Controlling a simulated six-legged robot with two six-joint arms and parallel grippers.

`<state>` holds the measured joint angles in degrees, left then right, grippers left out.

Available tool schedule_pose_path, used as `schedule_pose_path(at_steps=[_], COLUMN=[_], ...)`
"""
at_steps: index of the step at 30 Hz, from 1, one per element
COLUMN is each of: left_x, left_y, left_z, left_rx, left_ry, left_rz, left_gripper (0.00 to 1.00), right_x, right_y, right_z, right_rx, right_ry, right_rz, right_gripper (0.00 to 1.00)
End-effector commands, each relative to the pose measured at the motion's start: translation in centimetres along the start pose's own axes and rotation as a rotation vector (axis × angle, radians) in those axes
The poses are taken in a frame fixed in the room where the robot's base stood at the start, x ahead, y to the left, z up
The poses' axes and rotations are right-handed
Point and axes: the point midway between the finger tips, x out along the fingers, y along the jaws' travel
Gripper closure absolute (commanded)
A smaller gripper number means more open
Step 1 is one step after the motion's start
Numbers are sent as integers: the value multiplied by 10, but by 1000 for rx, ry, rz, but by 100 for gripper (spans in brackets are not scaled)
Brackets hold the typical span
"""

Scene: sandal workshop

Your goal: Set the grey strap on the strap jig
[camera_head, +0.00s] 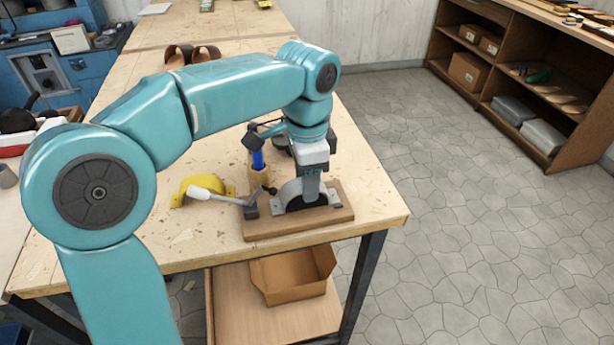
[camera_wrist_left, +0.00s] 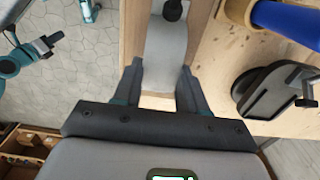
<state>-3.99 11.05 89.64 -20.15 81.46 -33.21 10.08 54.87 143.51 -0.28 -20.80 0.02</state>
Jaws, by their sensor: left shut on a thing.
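The strap jig (camera_head: 262,228) is a wooden block near the table's front right corner, with a dark grey arched form and a toggle clamp with a white handle (camera_head: 205,193). My left gripper (camera_head: 311,192) points straight down over the arched form. In the left wrist view, its two fingers (camera_wrist_left: 159,88) are closed on the sides of the light grey strap (camera_wrist_left: 166,45). The strap lies over or just above the jig; I cannot tell whether it touches. The black clamp tip (camera_wrist_left: 172,9) shows above it. A small teal arm with a dark gripper (camera_wrist_left: 48,46), apparently my right, is far off at the left.
A blue-handled tool (camera_head: 257,159) stands in a wooden holder behind the jig. A yellow piece (camera_head: 187,189) lies left of it. Brown sandals (camera_head: 190,53) sit farther back. An open cardboard box (camera_head: 290,292) is on the shelf below. The table's right edge is close.

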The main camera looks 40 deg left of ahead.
Motion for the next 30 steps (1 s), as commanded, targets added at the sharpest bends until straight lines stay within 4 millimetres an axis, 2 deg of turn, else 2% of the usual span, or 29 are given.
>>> schedule_pose_path(at_steps=[10, 11, 13, 23, 26, 30], left_x=[4, 4, 3, 0, -12, -44], left_y=[0, 0, 0, 0, 0, 0], left_z=[0, 0, 0, 0, -1, -1], left_rx=[-1, -1, -1, -1, -2, -2], left_ry=[2, 2, 2, 2, 4, 5], left_rz=[-1, -2, -2, -2, -3, -4], left_gripper=[92, 55, 33, 33, 33, 33], right_x=[2, 2, 2, -1, -3, -11], right_y=[1, 1, 1, 0, -1, -4], right_z=[0, 0, 0, 0, 0, 0], right_rx=[0, 0, 0, 0, 0, 0], right_ry=[0, 0, 0, 0, 0, 0], right_rz=[0, 0, 0, 0, 0, 0], right_gripper=[100, 100, 100, 100, 100, 100])
